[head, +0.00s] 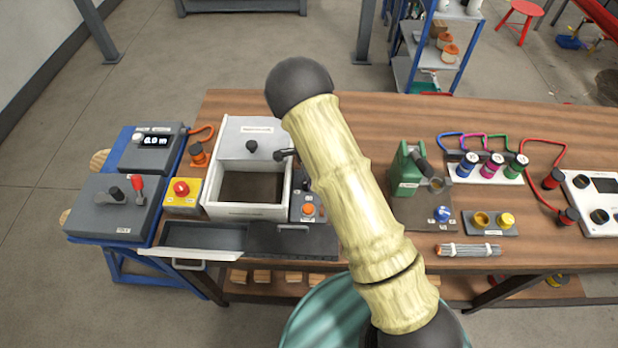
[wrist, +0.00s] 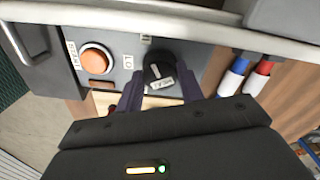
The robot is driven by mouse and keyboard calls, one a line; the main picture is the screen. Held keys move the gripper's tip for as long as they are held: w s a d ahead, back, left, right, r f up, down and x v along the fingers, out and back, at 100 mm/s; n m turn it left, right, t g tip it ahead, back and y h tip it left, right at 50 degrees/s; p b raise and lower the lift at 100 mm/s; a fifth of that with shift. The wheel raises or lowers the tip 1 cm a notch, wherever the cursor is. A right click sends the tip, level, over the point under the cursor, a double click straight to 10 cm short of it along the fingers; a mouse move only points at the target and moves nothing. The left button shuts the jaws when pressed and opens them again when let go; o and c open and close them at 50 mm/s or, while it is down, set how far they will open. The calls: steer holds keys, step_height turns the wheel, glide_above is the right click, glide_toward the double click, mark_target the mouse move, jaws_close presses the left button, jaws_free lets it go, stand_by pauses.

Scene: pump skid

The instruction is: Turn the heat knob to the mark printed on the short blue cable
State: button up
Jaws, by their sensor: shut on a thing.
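The heat knob (wrist: 158,72) is a black round knob with a pale label on its face. It sits on a grey panel (wrist: 118,60) beside an orange START button (wrist: 96,58), with an "LO" label to its left. My gripper (wrist: 160,88) has its two dark fingers on either side of the knob and is shut on it. In the head view my arm hides the gripper. A blue cable (head: 447,136) arches over the colored cylinders at the right; no print on it is readable.
A yellow box with a red button (head: 181,188) is further left. A green fixture (head: 404,172) stands to the right. Blue (wrist: 231,78) and red (wrist: 262,72) parts lie close right of my gripper.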

steer(key=shift+r, duration=0.1)
steer(key=o, duration=1)
steer(key=r, duration=0.5)
steer(key=r+b, duration=0.1)
steer(key=r, duration=0.5)
steer(key=r+b, duration=0.1)
steer(key=r, duration=0.5)
steer(key=shift+w+a+r, duration=0.1)
steer(key=shift+w+r, duration=0.05)
steer(key=shift+w, duration=0.1)
steer(key=s+d+r+n+t, duration=0.1)
steer(key=s+d+n, duration=0.3)
steer(key=s+d, duration=0.1)
steer(key=s+d+r+n+t, duration=0.1)
steer(key=s+d+r+n, duration=0.1)
steer(key=s+d+n, duration=0.3)
steer(key=s+d+r+n, duration=0.1)
steer(key=s+d+n, duration=0.4)
steer(key=s, duration=0.4)
steer(key=shift+s+d+r+t, duration=0.1)
steer(key=shift+d+r+t, duration=0.15)
steer(key=shift+d+t, duration=0.15)
